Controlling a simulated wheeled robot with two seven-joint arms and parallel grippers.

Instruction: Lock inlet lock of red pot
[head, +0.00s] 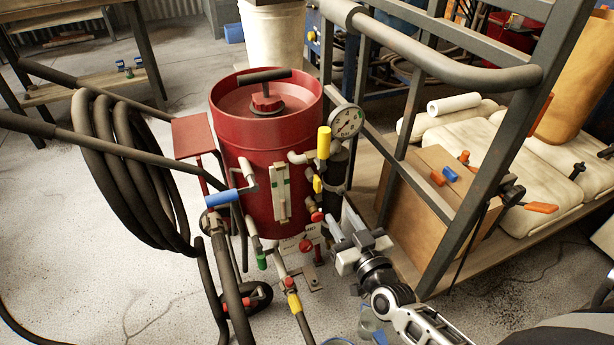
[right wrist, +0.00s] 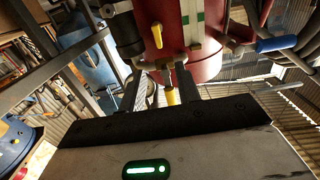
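The red pot (head: 265,150) stands on the floor with pipes, valves and a round gauge (head: 346,121) on its front and right side. It also fills the top of the right wrist view (right wrist: 203,62). A yellow handle (head: 323,142) stands upright beside the gauge, with a smaller yellow lever (head: 317,184) and a red knob (head: 317,216) below. I cannot tell which part is the inlet lock. My right gripper (head: 340,217) is close to the red knob. In the right wrist view its fingers are apart (right wrist: 164,80), with a brass fitting and yellow part (right wrist: 172,97) between or behind them. My left gripper is out of view.
A metal frame cart (head: 440,210) with a cardboard box (head: 425,195) and sacks stands close on the right of my right arm. Clear floor shows at far left.

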